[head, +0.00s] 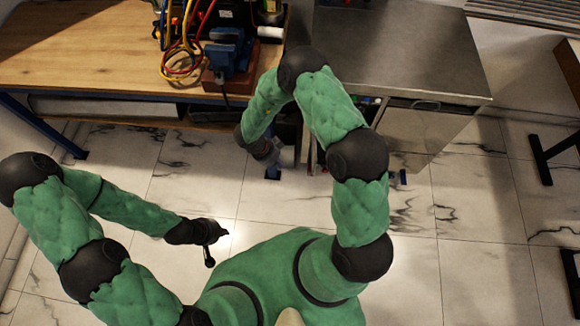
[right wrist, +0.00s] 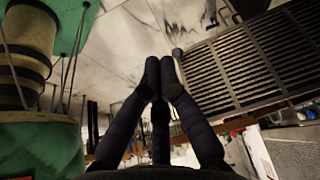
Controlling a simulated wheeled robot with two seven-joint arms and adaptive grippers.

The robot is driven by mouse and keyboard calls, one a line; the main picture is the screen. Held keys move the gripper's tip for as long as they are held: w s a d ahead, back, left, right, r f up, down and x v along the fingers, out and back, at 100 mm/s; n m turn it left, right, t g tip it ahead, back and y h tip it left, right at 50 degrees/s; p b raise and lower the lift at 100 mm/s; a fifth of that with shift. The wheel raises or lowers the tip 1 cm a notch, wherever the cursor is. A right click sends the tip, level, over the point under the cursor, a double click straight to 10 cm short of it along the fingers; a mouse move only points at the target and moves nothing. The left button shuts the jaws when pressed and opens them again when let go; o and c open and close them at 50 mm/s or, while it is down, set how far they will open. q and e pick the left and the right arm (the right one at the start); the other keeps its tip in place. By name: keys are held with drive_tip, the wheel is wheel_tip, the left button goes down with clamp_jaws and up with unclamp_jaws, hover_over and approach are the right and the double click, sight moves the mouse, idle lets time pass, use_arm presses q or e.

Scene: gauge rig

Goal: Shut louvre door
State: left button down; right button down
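The louvre door (right wrist: 262,62) is a dark slatted panel at the upper right of the right wrist view. It stands at an angle, with stored items showing beside its lower edge, so it looks open. I cannot make it out clearly in the head view. My right gripper (right wrist: 160,68) has its dark fingertips together with nothing visible between them, just left of the panel; contact is unclear. In the head view the right gripper (head: 270,158) is low, by the bench's front. My left gripper (head: 212,240) hangs over the floor at lower left, away from the furniture; its fingers are too small to read.
A wooden workbench (head: 85,45) with a blue vise (head: 228,52) and coloured cables stands at the back left. A steel-topped cabinet (head: 400,45) stands right of it. Dark-legged furniture (head: 545,155) is at the right edge. The marble-tiled floor (head: 470,215) has free room.

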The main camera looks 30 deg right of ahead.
drive_tip(key=s+d+f+b, duration=0.2)
drive_tip(key=d+f+b, duration=0.3)
drive_tip(key=d+f, duration=0.2)
drive_tip(key=shift+s+f, duration=0.4)
drive_tip(key=shift+f, duration=0.25)
drive_tip(key=shift+d, duration=0.1)
